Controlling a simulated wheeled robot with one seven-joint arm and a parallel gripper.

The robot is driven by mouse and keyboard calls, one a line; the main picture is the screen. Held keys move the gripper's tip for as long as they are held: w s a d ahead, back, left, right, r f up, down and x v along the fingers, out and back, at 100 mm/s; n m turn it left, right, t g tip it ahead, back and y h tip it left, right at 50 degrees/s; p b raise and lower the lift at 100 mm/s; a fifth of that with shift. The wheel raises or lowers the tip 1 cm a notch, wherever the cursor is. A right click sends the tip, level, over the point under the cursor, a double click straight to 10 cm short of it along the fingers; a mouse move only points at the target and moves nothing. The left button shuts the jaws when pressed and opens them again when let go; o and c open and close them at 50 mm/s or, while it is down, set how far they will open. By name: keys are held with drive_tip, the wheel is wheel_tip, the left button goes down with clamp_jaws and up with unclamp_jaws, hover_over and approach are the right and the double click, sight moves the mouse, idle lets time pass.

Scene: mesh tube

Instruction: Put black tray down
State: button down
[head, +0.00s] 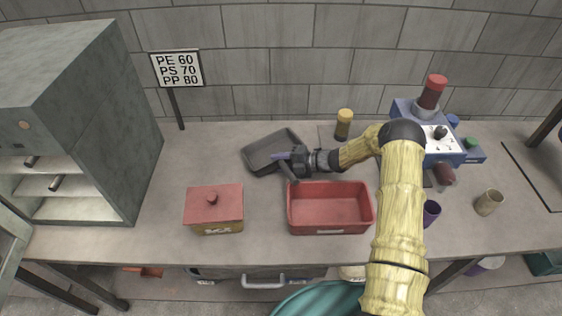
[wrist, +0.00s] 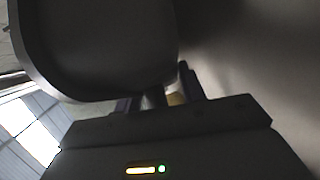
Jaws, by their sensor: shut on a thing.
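The black tray (head: 262,154) is a shallow dark rectangular pan behind the red bin, near the wall in the head view. It looks tilted, and I cannot tell whether it touches the table. My gripper (head: 296,158) is shut on the tray at its right side. In the wrist view the tray (wrist: 100,45) fills the upper left as a dark rounded shape. My gripper's fingers (wrist: 158,100) close on a narrow part at its lower edge, which is partly in shadow.
A red bin (head: 331,229) and a red-lidded box (head: 213,205) stand in front. A grey cabinet (head: 110,110) is at left. A yellow-topped jar (head: 344,122) and a blue machine (head: 446,148) are at right. Table (head: 200,150) left of the tray is clear.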

drive_tip(key=c, duration=0.8)
unclamp_jaws()
drive_tip(key=shift+f, duration=0.15)
drive_tip(key=shift+c, duration=0.2)
drive_tip(key=shift+d+f+b, duration=0.2)
drive_tip(key=shift+f+b, duration=0.05)
drive_tip(key=shift+b, duration=0.15)
drive_tip(key=b+v, duration=0.3)
drive_tip(key=v, duration=0.8)
drive_tip(key=shift+d+r, duration=0.25)
drive_tip(key=shift+r, duration=0.1)
drive_tip(key=shift+s, duration=0.15)
wheel_tip(320, 180, up, 10)
drive_tip(key=p, duration=1)
